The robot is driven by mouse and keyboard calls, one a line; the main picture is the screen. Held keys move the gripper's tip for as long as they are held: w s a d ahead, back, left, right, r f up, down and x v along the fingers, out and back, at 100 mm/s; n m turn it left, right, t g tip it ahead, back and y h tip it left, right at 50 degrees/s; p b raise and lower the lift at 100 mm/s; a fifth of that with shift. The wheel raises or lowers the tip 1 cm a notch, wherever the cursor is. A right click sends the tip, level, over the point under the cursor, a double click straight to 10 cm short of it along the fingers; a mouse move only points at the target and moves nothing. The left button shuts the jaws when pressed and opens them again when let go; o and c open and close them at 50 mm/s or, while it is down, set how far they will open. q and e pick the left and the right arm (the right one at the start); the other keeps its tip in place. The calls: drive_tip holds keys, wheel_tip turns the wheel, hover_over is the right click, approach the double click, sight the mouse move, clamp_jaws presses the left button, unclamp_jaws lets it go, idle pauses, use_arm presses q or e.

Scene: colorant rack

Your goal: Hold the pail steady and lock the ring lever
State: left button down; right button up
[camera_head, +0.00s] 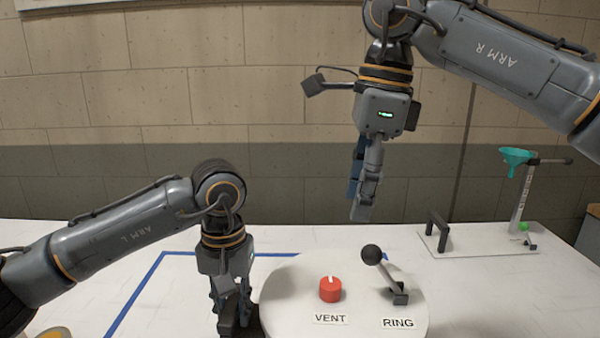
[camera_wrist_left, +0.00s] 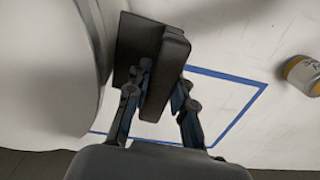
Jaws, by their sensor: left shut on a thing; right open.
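The white pail (camera_head: 284,300) stands at the bottom centre of the head view, with its round lid facing up; its side (camera_wrist_left: 85,70) fills the left of the left wrist view. The lid carries a ring lever (camera_head: 385,275) with a black ball knob, tilted up to the left, above a RING label. My left gripper (camera_head: 233,312) is shut on the pail's dark side handle (camera_wrist_left: 160,72). My right gripper (camera_head: 362,205) is open and empty, pointing down above and behind the lever, apart from it.
A red VENT knob (camera_head: 330,289) sits on the lid left of the lever. Blue tape (camera_head: 135,294) marks the white table. A small stand with a teal funnel (camera_head: 516,158) and a dark bracket (camera_head: 437,230) are at the right. A yellow-and-white can (camera_wrist_left: 303,75) lies off left.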

sight(375, 245)
drive_tip(key=shift+s+d+h, duration=0.3)
drive_tip(key=shift+d+h, duration=0.1)
drive_tip(key=shift+d, duration=0.15)
drive_tip(key=shift+s+d+h, duration=0.25)
drive_tip(key=shift+d+h, duration=0.15)
drive_tip(key=shift+d, duration=0.1)
drive_tip(key=shift+d+f, duration=0.1)
drive_tip(key=shift+f, duration=0.05)
wheel_tip(375, 245, down, 10)
drive_tip(key=shift+r, duration=0.15)
clamp_jaws()
drive_tip(key=shift+d+r, duration=0.1)
